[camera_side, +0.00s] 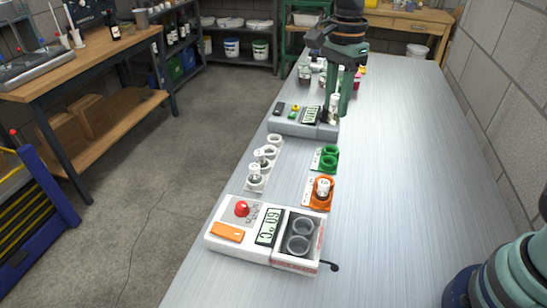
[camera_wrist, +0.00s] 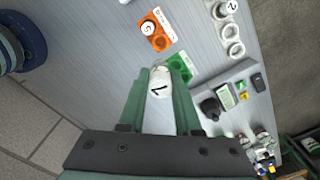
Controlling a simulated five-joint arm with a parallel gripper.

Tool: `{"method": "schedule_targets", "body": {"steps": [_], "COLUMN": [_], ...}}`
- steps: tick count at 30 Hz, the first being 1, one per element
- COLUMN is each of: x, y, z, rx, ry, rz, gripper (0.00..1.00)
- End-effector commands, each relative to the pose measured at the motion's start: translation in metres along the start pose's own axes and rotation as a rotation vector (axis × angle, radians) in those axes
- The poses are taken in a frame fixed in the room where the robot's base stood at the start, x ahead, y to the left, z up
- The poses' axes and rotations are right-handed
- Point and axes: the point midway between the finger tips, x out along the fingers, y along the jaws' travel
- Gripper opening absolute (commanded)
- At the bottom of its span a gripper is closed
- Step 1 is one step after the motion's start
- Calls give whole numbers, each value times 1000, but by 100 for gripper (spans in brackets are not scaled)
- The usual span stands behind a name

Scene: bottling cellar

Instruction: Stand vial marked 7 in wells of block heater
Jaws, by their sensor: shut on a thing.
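My gripper (camera_side: 338,104) is shut on a white-capped vial (camera_side: 333,102) near the far grey device. The vial also shows in the wrist view (camera_wrist: 159,86), upside down to the camera, with a mark that looks like a 7 on its cap, between my two green fingers.
An orange holder (camera_side: 311,199) bears one vial (camera_side: 323,187); a green holder (camera_side: 318,165) has empty rings. Jars crowd the far end. The bench's right side is clear.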

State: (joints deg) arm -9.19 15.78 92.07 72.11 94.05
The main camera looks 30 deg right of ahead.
Motion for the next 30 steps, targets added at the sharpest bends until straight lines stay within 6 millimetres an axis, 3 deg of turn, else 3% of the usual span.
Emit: {"method": "schedule_targets", "body": {"steps": [5,9,15,21,30], "x": [22,51,83,98,120], "y": [14,35,67,83,84], "z": [39,79,119,134,134], "rx": [-107,-225,-363,-422,-425], "ry": [0,0,-1,-2,-1], "rz": [4,2,-2,-5,-3], "gripper": [0,0,0,0,0]}}
